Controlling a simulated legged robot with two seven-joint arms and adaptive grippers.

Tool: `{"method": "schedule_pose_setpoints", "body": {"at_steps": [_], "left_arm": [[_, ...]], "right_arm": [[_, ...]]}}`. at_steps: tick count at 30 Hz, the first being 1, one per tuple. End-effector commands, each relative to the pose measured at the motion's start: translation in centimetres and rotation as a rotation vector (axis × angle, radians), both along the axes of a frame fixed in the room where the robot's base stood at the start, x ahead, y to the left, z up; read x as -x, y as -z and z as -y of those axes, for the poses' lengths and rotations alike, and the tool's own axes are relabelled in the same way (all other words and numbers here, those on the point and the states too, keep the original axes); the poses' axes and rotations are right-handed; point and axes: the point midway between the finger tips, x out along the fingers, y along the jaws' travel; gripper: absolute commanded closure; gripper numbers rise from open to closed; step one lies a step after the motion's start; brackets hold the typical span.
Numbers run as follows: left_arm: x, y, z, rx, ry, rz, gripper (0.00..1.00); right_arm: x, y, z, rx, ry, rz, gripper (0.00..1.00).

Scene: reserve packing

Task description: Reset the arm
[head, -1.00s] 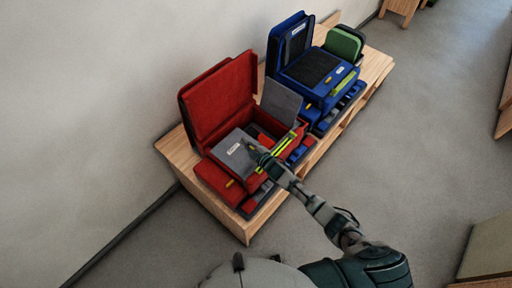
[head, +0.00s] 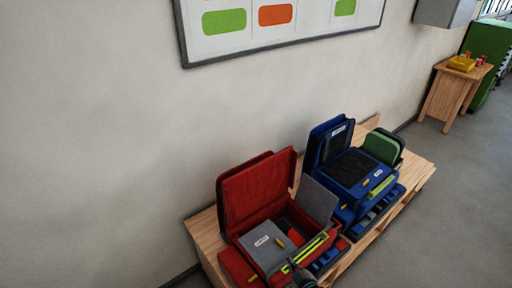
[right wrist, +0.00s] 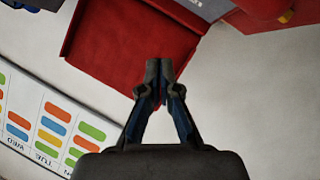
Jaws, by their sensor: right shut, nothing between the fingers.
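My right gripper (right wrist: 160,75) is shut and empty in the right wrist view, its fingertips in front of the open lid of the red case (right wrist: 125,40). In the head view the red case (head: 257,190) stands open on the wooden bench, with a grey box (head: 266,246) inside it. A small part of my right gripper (head: 302,277) shows at the bottom edge, by the case's front side. Whether it touches the case cannot be told. My left gripper is in neither view.
An open blue case (head: 350,172) and a green case (head: 381,147) stand farther along the wooden bench (head: 203,232). A wall board (head: 270,42) hangs above. A small wooden table (head: 441,97) with a yellow tray (head: 461,63) is at the back right. The floor at right is clear.

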Motion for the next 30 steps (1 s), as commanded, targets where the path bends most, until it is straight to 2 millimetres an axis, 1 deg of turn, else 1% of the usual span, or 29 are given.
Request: {"method": "schedule_pose_setpoints", "body": {"at_steps": [1,2,3,6,8,9,15,21,22,23,24,29,30], "left_arm": [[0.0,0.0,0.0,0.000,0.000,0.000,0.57],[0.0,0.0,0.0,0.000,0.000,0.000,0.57],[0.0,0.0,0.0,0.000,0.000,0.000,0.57],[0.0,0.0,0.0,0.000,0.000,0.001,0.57],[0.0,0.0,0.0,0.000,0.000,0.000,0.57],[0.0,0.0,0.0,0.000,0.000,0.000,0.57],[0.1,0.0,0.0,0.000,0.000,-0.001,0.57],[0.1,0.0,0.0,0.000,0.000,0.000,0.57],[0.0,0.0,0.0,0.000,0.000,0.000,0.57],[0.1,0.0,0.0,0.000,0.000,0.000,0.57],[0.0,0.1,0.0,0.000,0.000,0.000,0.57],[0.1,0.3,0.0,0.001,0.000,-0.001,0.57],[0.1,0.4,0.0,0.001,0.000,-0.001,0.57]], "right_arm": [[2.8,0.8,-0.2,-0.042,0.064,-0.099,1.00],[4.3,1.2,0.0,-0.060,0.108,-0.164,1.00],[6.4,1.7,0.5,-0.082,0.165,-0.247,1.00],[11.0,2.5,1.7,-0.117,0.278,-0.415,1.00],[13.4,2.8,2.3,-0.132,0.332,-0.499,1.00],[15.0,2.9,2.8,-0.140,0.365,-0.551,1.00],[21.6,2.9,4.5,-0.166,0.499,-0.753,1.00],[27.4,2.3,5.9,-0.178,0.608,-0.918,1.00],[28.3,2.1,6.0,-0.180,0.623,-0.940,1.00],[28.6,2.4,6.1,-0.178,0.632,-0.957,1.00],[28.1,3.9,6.0,-0.174,0.629,-0.958,1.00],[27.3,8.4,5.8,-0.166,0.628,-0.972,1.00],[27.2,9.6,5.8,-0.164,0.628,-0.977,1.00]]}}
